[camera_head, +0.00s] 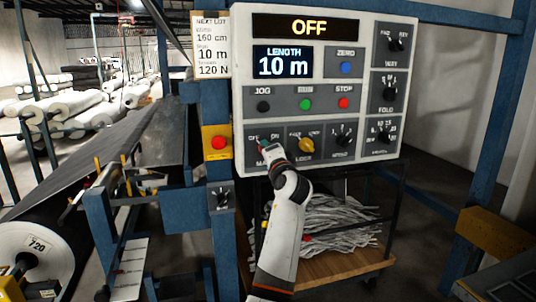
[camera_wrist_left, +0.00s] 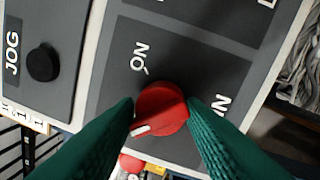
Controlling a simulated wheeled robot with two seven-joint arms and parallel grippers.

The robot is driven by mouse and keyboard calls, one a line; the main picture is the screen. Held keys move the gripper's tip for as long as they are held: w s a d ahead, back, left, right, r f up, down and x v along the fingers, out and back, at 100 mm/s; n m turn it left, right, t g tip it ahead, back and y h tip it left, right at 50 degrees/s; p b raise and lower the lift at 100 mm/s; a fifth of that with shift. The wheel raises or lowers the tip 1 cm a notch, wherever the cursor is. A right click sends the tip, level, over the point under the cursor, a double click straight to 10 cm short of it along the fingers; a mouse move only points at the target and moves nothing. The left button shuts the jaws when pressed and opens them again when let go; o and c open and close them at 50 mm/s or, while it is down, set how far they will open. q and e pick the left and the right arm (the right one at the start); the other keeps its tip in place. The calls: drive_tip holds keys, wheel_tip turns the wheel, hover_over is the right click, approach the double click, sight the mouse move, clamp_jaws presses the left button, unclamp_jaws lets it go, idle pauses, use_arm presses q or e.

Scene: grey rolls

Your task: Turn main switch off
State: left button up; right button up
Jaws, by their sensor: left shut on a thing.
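The control panel (camera_head: 320,85) fills the upper middle of the head view, and its top display (camera_head: 305,27) reads OFF. The main switch is a round red knob (camera_wrist_left: 160,108) in the left wrist view, at the panel's lower left corner. Its white pointer mark points down and left in that view, away from the ON label (camera_wrist_left: 141,57). My left gripper (camera_wrist_left: 162,112) has its green fingers on both sides of the knob and is shut on it. In the head view the gripper (camera_head: 263,146) mostly hides the knob. My right gripper is not in view.
A red button on a yellow box (camera_head: 218,142) sits close left of the panel. A yellow knob (camera_head: 306,145) and several black knobs are right of the gripper. A cart (camera_head: 340,270) with grey strips stands below. A dark roll machine (camera_head: 60,220) is at left.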

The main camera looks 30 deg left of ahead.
use_arm(q)
drive_tip(key=shift+f, duration=0.35)
drive_tip(key=o, duration=0.9)
drive_tip(key=shift+w, duration=0.1)
drive_tip(key=shift+o, duration=0.2)
drive_tip(key=shift+r, duration=0.15)
drive_tip(key=b+v, duration=0.2)
drive_tip(key=v, duration=1)
